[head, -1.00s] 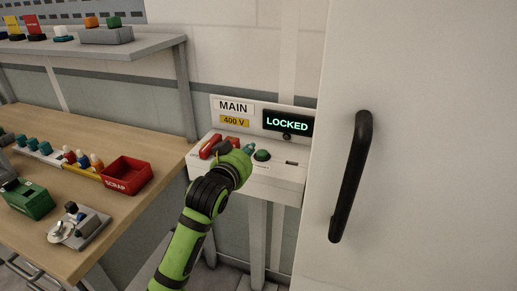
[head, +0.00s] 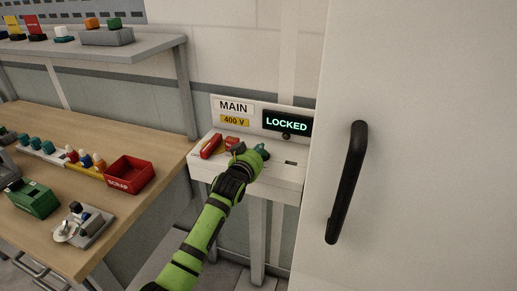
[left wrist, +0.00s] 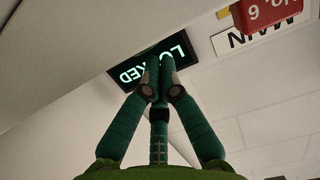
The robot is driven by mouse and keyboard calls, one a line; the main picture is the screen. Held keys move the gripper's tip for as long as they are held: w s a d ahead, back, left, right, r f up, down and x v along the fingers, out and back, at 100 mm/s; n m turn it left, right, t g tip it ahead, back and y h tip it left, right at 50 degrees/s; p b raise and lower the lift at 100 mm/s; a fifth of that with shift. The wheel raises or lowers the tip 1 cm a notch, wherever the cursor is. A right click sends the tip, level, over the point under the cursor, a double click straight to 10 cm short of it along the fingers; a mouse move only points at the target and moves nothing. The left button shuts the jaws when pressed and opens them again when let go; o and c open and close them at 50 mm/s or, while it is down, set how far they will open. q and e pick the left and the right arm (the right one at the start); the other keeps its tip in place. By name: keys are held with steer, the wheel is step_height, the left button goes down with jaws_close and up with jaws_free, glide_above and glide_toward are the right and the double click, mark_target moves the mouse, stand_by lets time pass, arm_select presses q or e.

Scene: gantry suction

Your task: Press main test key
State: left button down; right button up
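The white MAIN test box (head: 280,172) stands against the wall with a sign reading MAIN, a yellow 400 V label (head: 235,121) and a display (head: 286,123) reading LOCKED. My left gripper (head: 263,150) is over the box's sloped top, where it covers the round green key. Whether it touches the key cannot be told. In the left wrist view the left gripper's fingertips (left wrist: 156,72) meet with nothing visible between them, in front of the LOCKED display (left wrist: 128,76). My right gripper is not in view.
A red handle (head: 211,146) and another red part sit left of my gripper on the box. A large white door with a black handle (head: 347,182) stands close on the right. A workbench (head: 120,215) with a red SCRAP bin (head: 130,174) is on the left.

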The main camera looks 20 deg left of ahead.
arm_select(q)
step_height(320, 180, down, 2)
steer(key=shift+f+b, duration=0.15)
steer(key=shift+b, duration=0.55)
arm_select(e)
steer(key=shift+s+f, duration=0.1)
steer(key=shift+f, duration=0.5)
arm_select(q)
steer(key=shift+p, duration=0.35)
step_height(320, 180, up, 5)
steer(key=p, duration=0.3)
steer(key=shift+f+p, duration=0.2)
steer(key=shift+p, duration=0.1)
steer(key=s+r+b, duration=0.1)
steer(key=s+b, duration=0.1)
steer(key=s, duration=0.8)
steer(key=shift+r, duration=0.3)
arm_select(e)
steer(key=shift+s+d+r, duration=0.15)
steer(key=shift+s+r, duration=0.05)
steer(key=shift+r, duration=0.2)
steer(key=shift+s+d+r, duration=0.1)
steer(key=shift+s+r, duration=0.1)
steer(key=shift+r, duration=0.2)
arm_select(q)
steer(key=shift+a, duration=0.1)
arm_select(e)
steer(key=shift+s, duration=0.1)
